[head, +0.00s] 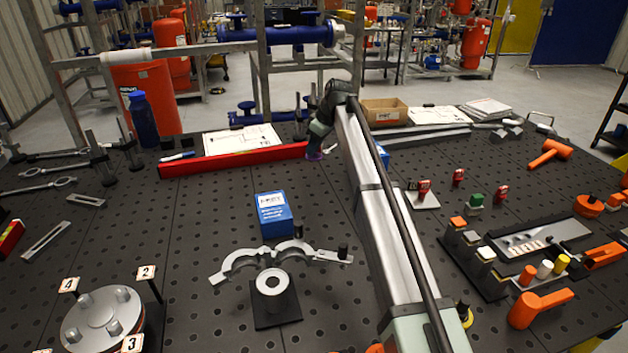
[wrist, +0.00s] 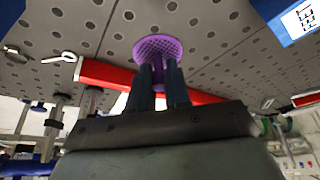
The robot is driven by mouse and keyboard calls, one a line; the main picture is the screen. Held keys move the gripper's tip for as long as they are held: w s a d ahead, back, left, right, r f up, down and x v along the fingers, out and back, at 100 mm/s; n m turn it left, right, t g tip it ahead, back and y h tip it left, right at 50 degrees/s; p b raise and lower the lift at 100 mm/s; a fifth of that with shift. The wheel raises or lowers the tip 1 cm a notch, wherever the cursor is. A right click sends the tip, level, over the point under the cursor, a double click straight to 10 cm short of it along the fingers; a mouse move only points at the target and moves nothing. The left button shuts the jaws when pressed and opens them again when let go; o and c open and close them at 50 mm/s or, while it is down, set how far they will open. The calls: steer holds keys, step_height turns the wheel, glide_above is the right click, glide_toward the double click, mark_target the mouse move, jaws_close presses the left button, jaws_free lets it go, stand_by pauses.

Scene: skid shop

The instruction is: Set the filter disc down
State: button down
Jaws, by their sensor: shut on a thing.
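The filter disc (wrist: 158,46) is a purple, round, mesh-faced piece with a short stem. My gripper (wrist: 160,75) is shut on its stem in the wrist view, and the mesh face points away from the fingers. In the head view my gripper (head: 315,151) is at the far middle of the table, close to the right end of a long red bar. Only a small purple patch of the disc (head: 314,156) shows there. I cannot tell whether the disc touches the table.
The perforated dark table (head: 150,225) has clear room left of my gripper. The red bar (head: 230,160) lies beside it, also seen in the wrist view (wrist: 105,74). A blue box (head: 274,214) stands nearer, behind a grey clamp (head: 235,262). A cardboard box (head: 384,111) is at the back.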

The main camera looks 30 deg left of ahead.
mark_target(321, 158)
step_height(321, 158, down, 10)
steer(key=shift+r, duration=0.15)
stand_by(0.4)
steer(key=c, duration=1.1)
jaws_free()
steer(key=v, duration=1.2)
steer(key=shift+r, duration=0.1)
